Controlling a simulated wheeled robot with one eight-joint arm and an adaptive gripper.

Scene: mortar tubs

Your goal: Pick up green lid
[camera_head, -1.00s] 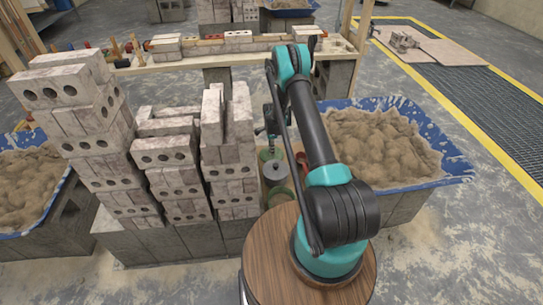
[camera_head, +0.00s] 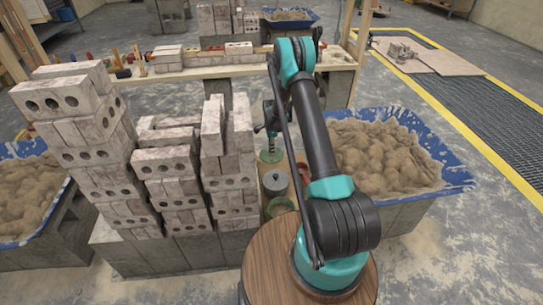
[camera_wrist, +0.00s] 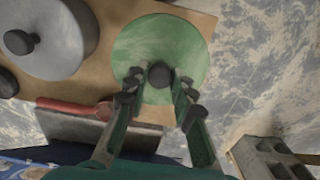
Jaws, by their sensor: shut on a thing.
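The green lid (camera_wrist: 165,40) is a round disc with a dark knob (camera_wrist: 160,74), near the top middle of the wrist view. My gripper (camera_wrist: 157,90) is shut on the knob, with one finger on each side of it. I cannot tell how far the lid is above the brown board.
The grey lidded pot (camera_wrist: 45,35) stands left of the lid on the brown board (camera_wrist: 130,12). A red-handled tool (camera_wrist: 75,107) lies nearby. Stacked bricks (camera_head: 165,180) are at the left, and a blue tub of mortar (camera_head: 385,150) at the right.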

